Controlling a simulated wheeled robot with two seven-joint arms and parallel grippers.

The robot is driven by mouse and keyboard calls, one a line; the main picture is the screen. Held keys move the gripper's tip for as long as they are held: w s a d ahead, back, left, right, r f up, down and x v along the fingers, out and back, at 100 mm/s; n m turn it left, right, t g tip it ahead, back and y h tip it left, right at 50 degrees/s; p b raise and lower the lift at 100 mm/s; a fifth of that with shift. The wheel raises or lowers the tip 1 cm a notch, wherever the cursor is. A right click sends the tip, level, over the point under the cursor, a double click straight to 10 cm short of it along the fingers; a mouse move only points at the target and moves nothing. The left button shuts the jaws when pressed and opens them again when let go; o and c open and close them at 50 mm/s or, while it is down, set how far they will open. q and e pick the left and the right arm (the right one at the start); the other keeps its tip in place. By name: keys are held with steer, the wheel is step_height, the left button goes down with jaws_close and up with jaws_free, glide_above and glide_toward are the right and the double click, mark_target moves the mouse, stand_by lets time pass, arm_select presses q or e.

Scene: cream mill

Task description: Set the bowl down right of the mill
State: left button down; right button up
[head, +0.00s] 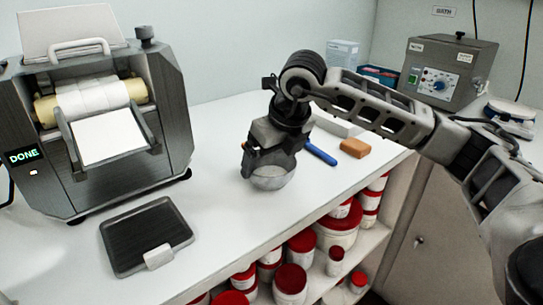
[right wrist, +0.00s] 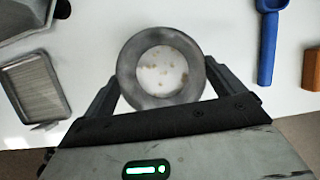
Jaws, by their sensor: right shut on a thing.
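The mill (head: 100,110) is the grey machine at the left of the head view, with pale rollers, a sloping white-faced tray and a display reading DONE. The grey bowl (head: 270,180) is to the right of the mill, over the white counter. My right gripper (head: 268,168) is shut on the bowl from above and hides its upper part. In the right wrist view the round bowl (right wrist: 127,82) sits between the two fingers, with white contents and brownish specks. I cannot tell whether its base touches the counter. My left gripper is not in view.
A dark tray (head: 120,262) with a pale block lies in front of the mill. A blue tool (head: 321,154) and an orange-brown block (head: 355,148) lie right of the bowl. A grey control box (head: 440,75) stands behind. Red-lidded tubs (head: 290,285) fill the shelf below the counter's front edge.

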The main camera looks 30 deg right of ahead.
steer(key=o, duration=0.7)
steer(key=shift+r, duration=0.1)
arm_select(q)
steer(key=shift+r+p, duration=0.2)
steer(key=shift+p, duration=0.25)
arm_select(e)
steer(key=v, duration=1.2)
